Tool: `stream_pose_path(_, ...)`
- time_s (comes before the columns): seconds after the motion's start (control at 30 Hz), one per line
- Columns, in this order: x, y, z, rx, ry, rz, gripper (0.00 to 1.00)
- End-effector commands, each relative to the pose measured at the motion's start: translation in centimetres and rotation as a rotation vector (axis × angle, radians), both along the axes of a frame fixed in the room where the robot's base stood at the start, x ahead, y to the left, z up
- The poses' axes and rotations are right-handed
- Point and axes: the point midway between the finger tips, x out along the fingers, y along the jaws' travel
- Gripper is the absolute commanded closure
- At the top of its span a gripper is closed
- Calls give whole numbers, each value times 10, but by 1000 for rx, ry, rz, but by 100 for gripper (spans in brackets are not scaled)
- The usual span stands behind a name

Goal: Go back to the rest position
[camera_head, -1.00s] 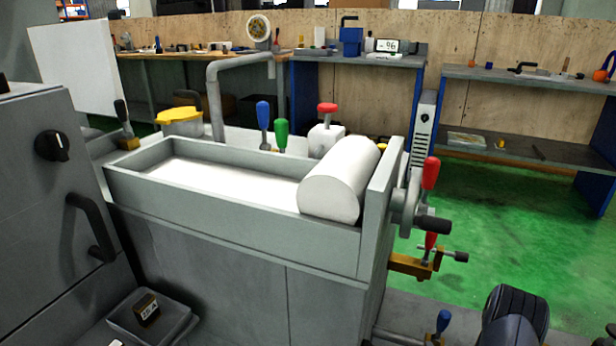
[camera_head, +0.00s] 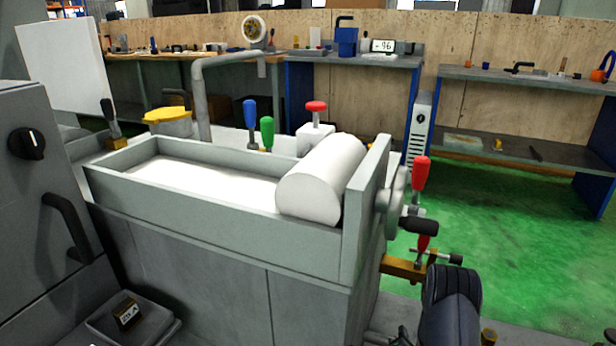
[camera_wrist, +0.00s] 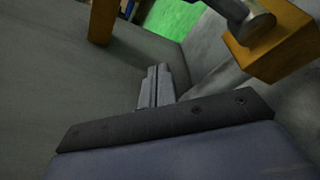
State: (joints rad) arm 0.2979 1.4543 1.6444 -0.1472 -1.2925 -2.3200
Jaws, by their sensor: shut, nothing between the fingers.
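My gripper (camera_wrist: 153,88) shows in the wrist view with its two grey fingers together and nothing between them. It is close to a grey machine surface, with a yellow-orange block (camera_wrist: 275,45) at the upper right. Whether the fingers touch the grey surface I cannot tell. In the head view my dark rounded arm (camera_head: 452,300) shows at the lower right, beside the grinder's right end. The fingers are hidden in that view. The grinder (camera_head: 190,245) is a grey machine with a trough and a large white cylinder (camera_head: 322,180) at its right end.
Red-handled levers (camera_head: 421,173) and an orange bracket (camera_head: 403,267) stick out from the grinder's right end, near my arm. Blue (camera_head: 250,115) and green (camera_head: 267,132) levers stand behind the trough. A small tray (camera_head: 150,325) lies at lower left. Green floor (camera_head: 500,235) is open to the right.

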Motion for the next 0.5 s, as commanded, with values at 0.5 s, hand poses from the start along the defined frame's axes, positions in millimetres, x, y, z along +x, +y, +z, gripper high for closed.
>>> stream_pose_path(0.5, -25, 33, -26, -82, 40, -1, 100)
